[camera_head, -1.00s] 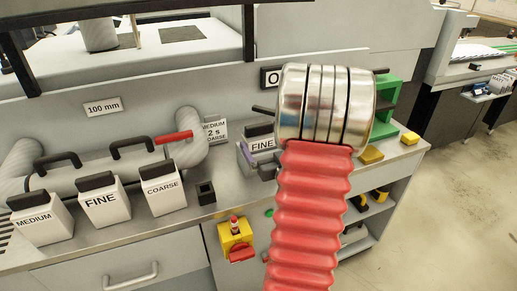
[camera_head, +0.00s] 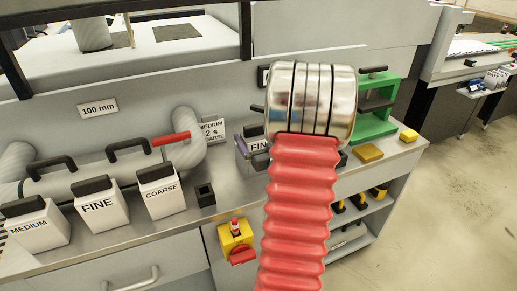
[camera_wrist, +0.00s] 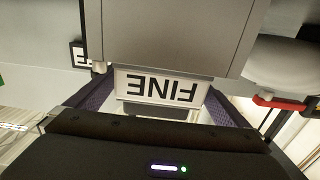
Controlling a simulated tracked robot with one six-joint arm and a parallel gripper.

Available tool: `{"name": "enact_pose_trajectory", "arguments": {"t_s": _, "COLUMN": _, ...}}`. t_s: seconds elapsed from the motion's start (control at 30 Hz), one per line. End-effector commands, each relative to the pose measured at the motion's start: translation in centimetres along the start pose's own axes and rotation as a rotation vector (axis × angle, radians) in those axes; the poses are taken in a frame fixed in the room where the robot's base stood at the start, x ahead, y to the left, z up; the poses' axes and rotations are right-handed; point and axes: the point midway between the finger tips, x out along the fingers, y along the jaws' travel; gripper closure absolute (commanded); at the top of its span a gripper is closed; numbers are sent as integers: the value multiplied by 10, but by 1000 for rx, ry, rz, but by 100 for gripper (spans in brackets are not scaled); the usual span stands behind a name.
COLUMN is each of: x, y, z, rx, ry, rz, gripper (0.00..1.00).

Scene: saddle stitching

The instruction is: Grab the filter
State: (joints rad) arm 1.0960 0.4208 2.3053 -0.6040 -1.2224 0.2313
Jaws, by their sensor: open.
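A white filter box labelled FINE (camera_head: 258,146) stands on the counter, partly hidden behind my red ribbed arm. In the wrist view its FINE label (camera_wrist: 155,87) appears upside down, with a dark handle just below it. My gripper (camera_wrist: 158,100) is open, with one purple-lined finger on each side of this box. I cannot tell whether the fingers touch it. In the head view my gripper is mostly hidden by the arm. Three more filter boxes stand at the left: MEDIUM (camera_head: 38,228), another FINE (camera_head: 100,209) and COARSE (camera_head: 161,194).
A grey pipe (camera_head: 110,172) with black handles and a red lever (camera_head: 170,139) runs behind the left boxes. A green stand (camera_head: 376,126) and yellow blocks (camera_head: 368,153) are on the right of the counter. A yellow-red switch (camera_head: 237,243) sits on its front. Open floor lies right.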

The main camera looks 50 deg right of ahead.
Motion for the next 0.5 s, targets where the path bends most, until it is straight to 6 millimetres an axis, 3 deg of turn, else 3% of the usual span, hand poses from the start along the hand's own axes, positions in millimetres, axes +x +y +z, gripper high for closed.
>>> {"name": "enact_pose_trajectory", "arguments": {"t_s": 0.5, "x": 0, "y": 1, "z": 0, "rx": 0, "ry": 0, "rz": 2, "gripper": 32}}
